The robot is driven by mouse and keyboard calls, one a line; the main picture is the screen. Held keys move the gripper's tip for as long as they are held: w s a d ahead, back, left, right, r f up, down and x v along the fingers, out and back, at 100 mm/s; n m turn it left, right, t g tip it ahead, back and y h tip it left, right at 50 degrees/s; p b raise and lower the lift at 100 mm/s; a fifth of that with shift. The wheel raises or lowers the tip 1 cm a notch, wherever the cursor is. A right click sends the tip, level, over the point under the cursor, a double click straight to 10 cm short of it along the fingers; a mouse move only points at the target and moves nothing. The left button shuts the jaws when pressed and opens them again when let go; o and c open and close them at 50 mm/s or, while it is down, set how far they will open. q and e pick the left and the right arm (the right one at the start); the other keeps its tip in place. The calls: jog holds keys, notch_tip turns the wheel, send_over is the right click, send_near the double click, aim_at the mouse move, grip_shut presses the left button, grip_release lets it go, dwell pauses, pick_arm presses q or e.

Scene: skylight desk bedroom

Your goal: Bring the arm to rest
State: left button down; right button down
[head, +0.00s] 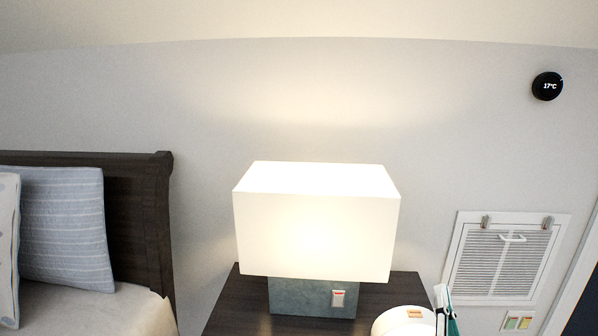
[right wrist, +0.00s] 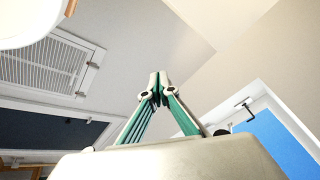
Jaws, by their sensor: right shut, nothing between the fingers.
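My right gripper (head: 441,292) shows at the bottom of the head view, right of the lit lamp, with its tip pointing up. In the right wrist view its green-and-grey fingers (right wrist: 160,79) meet at their tips. It is shut and empty, with nothing between the fingers. Most of the right arm is outside the head view. My left gripper is in neither view.
A lamp with a glowing white box shade (head: 315,225) and blue-grey base (head: 300,298) stands on a dark nightstand (head: 235,310). A bed with a dark headboard (head: 140,215) is at left. A wall vent (head: 495,262) is at right, below a round thermostat (head: 547,86).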

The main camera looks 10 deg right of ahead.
jog(key=s+a+f+n+g+y, duration=0.25)
jog(key=a+f+n+y, duration=0.35)
jog(key=f, duration=0.3)
jog(key=s+a+f+n+g+y, duration=0.2)
jog(key=s+a+f+n+y, duration=0.15)
jog(key=a+f+n, duration=0.4)
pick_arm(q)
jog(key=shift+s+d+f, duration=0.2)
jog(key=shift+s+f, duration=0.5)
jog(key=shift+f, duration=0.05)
pick_arm(e)
jog(key=s+a+f+n+g, duration=0.1)
jog(key=s+a+f+g, duration=0.1)
jog(key=s+f, duration=0.4)
jog(key=s+a+f+n+g, duration=0.1)
jog(key=s+f+g, duration=0.3)
jog(key=f, duration=0.7)
jog(key=shift+s+a+n, duration=0.35)
jog(key=shift+s+n, duration=0.3)
jog(key=shift+s, duration=0.4)
jog(key=shift+d+f, duration=0.1)
